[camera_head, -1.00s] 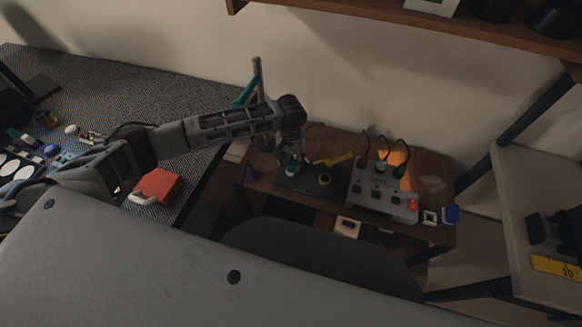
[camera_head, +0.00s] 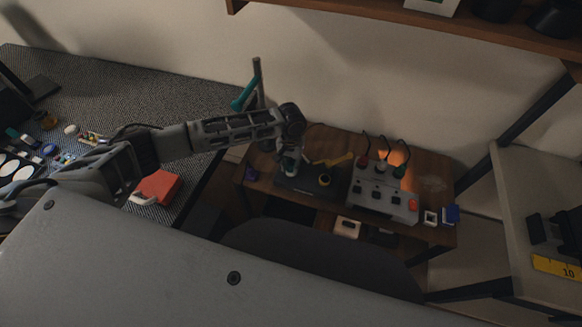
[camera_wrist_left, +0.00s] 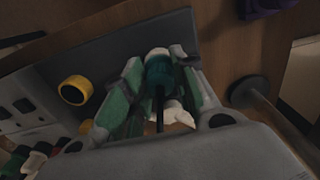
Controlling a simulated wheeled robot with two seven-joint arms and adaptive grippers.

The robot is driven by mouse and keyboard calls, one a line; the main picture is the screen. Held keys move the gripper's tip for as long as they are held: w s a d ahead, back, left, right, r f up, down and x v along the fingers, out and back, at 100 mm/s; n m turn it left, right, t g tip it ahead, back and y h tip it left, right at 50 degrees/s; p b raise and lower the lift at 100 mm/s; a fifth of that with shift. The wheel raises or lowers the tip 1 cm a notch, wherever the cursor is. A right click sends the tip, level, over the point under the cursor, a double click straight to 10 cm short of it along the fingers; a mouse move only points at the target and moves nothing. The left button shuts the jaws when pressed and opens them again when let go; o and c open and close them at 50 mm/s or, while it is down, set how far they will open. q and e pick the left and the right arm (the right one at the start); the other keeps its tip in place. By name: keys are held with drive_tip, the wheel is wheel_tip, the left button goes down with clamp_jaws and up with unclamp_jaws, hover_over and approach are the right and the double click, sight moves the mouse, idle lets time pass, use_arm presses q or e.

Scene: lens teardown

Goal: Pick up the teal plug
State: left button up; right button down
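The teal plug (camera_wrist_left: 159,72) is between the fingertips of my left gripper (camera_wrist_left: 158,64) in the left wrist view, with a white part at its far end. A dark rod or cable runs from it toward the camera. The green-padded fingers lie close along both sides of the plug; I cannot tell whether they press on it. In the head view my left gripper (camera_head: 289,164) points down at the left part of the dark mat (camera_head: 297,184) and mostly hides the plug. My right gripper is not in view.
A grey box (camera_head: 382,193) with several switches and corded plugs stands right of the mat. A yellow-and-black round piece (camera_head: 324,180) and a yellow tool (camera_head: 335,160) lie close by. A purple piece (camera_head: 251,173) is to the left. A stand's pole (camera_head: 258,82) rises behind.

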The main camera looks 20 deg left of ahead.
sight(291, 163)
use_arm(q)
clamp_jaws()
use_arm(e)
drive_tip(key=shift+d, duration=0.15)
use_arm(q)
drive_tip(key=shift+r, duration=0.1)
